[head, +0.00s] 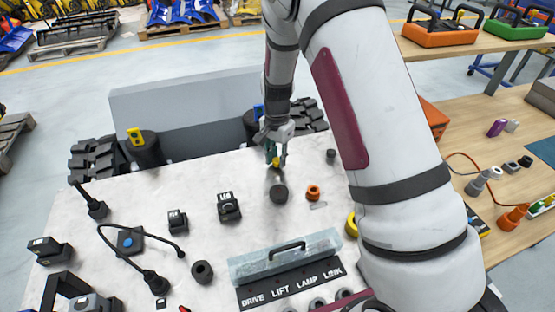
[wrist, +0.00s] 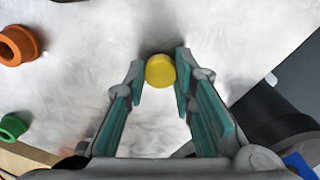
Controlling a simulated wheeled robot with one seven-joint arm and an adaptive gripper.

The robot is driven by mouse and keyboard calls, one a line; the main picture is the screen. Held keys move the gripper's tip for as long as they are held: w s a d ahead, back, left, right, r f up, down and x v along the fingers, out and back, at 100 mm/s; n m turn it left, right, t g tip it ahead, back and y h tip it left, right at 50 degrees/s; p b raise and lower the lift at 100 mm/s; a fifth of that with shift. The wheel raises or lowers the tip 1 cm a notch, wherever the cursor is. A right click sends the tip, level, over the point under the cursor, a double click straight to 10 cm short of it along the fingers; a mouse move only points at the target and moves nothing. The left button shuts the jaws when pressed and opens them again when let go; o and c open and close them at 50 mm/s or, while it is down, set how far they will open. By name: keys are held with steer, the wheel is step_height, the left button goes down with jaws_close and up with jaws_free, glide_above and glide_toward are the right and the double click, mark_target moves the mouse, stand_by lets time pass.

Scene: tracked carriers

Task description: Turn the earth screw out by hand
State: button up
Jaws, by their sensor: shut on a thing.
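The earth screw appears as a round yellow head in the wrist view (wrist: 160,71), between my two fingertips over the pale top plate. In the head view a small yellow spot (head: 275,161) shows at my gripper's tips. My gripper (head: 275,158) points down near the far edge of the plate. In the wrist view its teal-padded fingers (wrist: 160,74) are closed about the yellow head, one on each side. The screw's shank is hidden under the head, so I cannot tell how far it is out.
A dark round knob (head: 278,193) and an orange ring (head: 313,192) stand just nearer than my gripper. A clear cover with a handle (head: 285,256) lies at the front. Black plugs and a cable occupy the left. A black post (wrist: 268,112) stands close by in the wrist view.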

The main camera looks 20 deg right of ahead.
steer(key=n, duration=0.6)
steer(key=shift+n+b, duration=0.3)
steer(key=shift+n, duration=1.2)
steer(key=shift+n, duration=0.3)
steer(key=n, duration=0.4)
steer(key=shift+n, duration=0.3)
steer(key=n, duration=0.4)
steer(key=shift+n, duration=0.3)
